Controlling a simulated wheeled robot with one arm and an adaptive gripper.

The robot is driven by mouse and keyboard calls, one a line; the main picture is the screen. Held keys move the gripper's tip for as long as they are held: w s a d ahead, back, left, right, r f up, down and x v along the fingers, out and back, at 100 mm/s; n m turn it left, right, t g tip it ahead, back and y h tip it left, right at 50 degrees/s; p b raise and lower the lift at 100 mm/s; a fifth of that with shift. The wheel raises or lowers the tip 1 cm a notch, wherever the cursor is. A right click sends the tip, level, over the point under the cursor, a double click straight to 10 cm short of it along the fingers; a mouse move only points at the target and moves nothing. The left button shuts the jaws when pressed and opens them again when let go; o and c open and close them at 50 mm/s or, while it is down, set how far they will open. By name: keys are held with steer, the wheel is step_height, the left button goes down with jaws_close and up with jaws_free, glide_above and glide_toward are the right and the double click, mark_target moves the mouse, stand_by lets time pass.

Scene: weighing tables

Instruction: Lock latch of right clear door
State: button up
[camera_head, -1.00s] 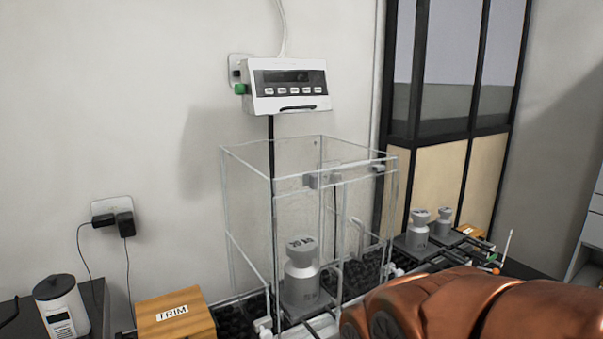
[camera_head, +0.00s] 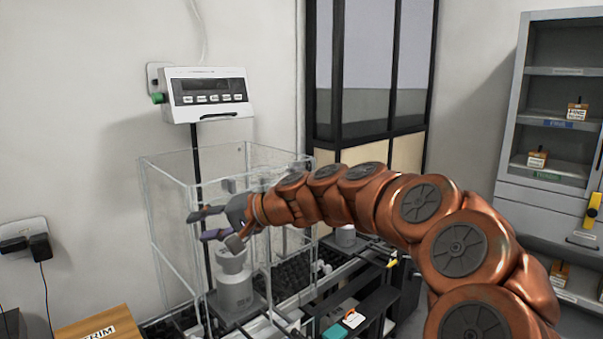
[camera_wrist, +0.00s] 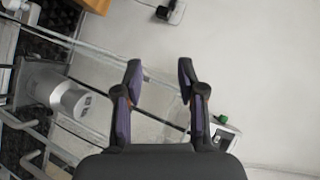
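A clear box with pale edges (camera_head: 170,215) stands on the weighing table in the head view. A grey weight (camera_head: 235,287) stands inside it; it also shows at the left of the wrist view (camera_wrist: 66,95). My arm crosses the box's right side and hides much of the right door, and I cannot make out its latch or whether it is locked. My gripper (camera_head: 201,224) points left, in front of the upper box in the picture. In the wrist view my gripper (camera_wrist: 160,68) is open, with nothing between its fingers; clear panel edges lie behind them.
A white display (camera_head: 208,94) hangs on the wall above the box. A wooden TRIM box (camera_head: 85,325) is at lower left. Another weight (camera_head: 346,236) stands right of the box, below my arm. A grey shelf unit (camera_head: 560,100) stands at far right.

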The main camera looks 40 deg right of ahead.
steer(key=d+r+m+t+h, duration=0.3)
steer(key=d+m+t, duration=0.15)
steer(key=d, duration=1.15)
steer(key=m+t+h, duration=0.2)
steer(key=m+h, duration=0.3)
glide_toward(300, 170)
steer(key=w, duration=0.1)
steer(key=shift+w+d+p, duration=0.1)
steer(key=shift+w+p, duration=0.95)
steer(key=shift+w, duration=2.9)
steer(key=shift+c, duration=0.3)
jaws_close()
